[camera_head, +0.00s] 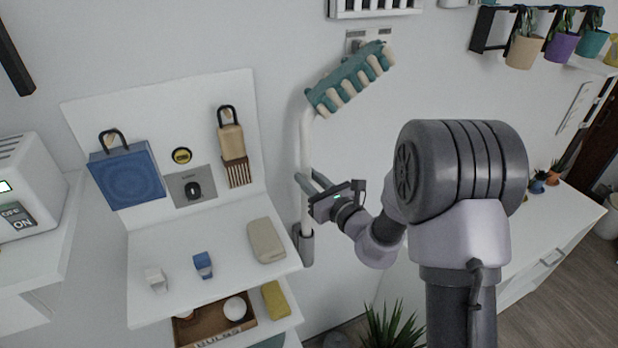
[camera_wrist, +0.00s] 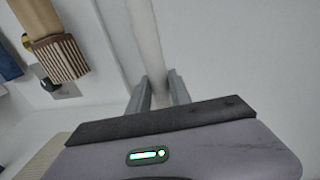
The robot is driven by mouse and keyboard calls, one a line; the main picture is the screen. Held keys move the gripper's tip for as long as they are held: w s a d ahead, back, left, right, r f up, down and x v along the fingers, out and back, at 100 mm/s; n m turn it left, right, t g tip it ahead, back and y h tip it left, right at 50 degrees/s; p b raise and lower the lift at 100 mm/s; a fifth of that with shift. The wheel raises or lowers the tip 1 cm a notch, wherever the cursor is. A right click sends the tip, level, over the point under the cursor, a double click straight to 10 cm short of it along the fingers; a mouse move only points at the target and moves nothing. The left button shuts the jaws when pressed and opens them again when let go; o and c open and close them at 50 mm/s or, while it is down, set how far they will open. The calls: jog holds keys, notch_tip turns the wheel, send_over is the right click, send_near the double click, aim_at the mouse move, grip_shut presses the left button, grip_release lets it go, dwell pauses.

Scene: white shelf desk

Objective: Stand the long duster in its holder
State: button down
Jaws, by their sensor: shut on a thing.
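The long duster has a teal and cream head (camera_head: 350,78), tilted up to the right, and a long white handle (camera_head: 306,145) that runs nearly upright. My gripper (camera_head: 312,187) is shut on the handle, about midway down. In the wrist view the handle (camera_wrist: 147,40) passes between the two fingers of my gripper (camera_wrist: 161,88). The grey holder (camera_head: 304,246) is at the right edge of the white shelf desk. The handle's lower end meets the holder's top in the head view. I cannot tell how deep it sits inside.
The white shelf desk (camera_head: 190,245) holds small items and a beige case (camera_head: 267,240). A blue bag (camera_head: 127,175) and a tan brush (camera_head: 232,150) hang on its back panel. A wall vent is above the duster head. A plant (camera_head: 390,328) stands below my arm.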

notch_tip(320, 180, down, 7)
jog(key=b, duration=0.5)
jog(key=shift+b, duration=0.3)
jog(key=shift+r, duration=0.1)
jog(key=c, duration=1.1)
grip_release()
jog(key=p+v, duration=0.2)
jog(key=v, duration=1.5)
jog(key=shift+s+p, duration=0.25)
jog(key=shift+p, duration=0.1)
